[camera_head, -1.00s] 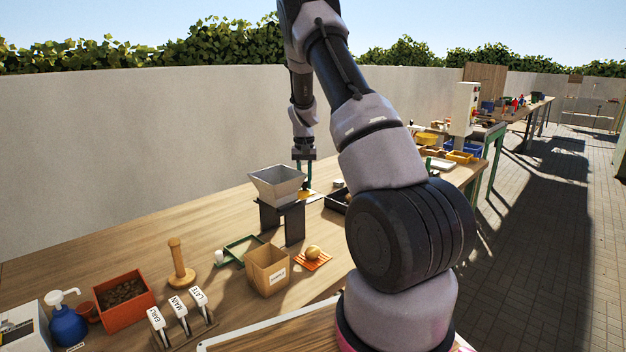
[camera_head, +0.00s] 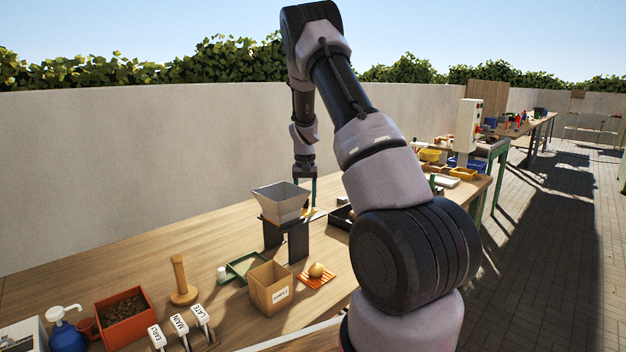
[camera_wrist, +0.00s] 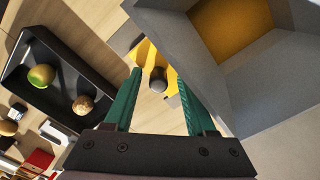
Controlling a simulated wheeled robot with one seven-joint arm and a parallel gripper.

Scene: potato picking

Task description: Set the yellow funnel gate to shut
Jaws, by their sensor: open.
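The grey funnel (camera_head: 281,201) stands on a dark stand (camera_head: 298,243) on the wooden table; its sloping walls also show at the right of the wrist view (camera_wrist: 185,45). A yellow gate (camera_wrist: 146,52) shows beside the funnel, with a dark round knob (camera_wrist: 158,79) on it. Yellow also shows at the bottom of the funnel's opening (camera_wrist: 228,28). My gripper (camera_wrist: 160,82) has two green fingers, open and pointing down, one on each side of the knob. I cannot tell whether they touch it. In the head view the gripper (camera_head: 307,196) is partly hidden behind the funnel.
A black tray (camera_wrist: 60,108) with a greenish potato (camera_wrist: 41,76) and a brown potato (camera_wrist: 83,105) lies left of my gripper. The funnel wall is close on the right. A cardboard box (camera_head: 262,284), a green frame (camera_head: 236,272) and an orange mat (camera_head: 317,280) lie nearer on the table.

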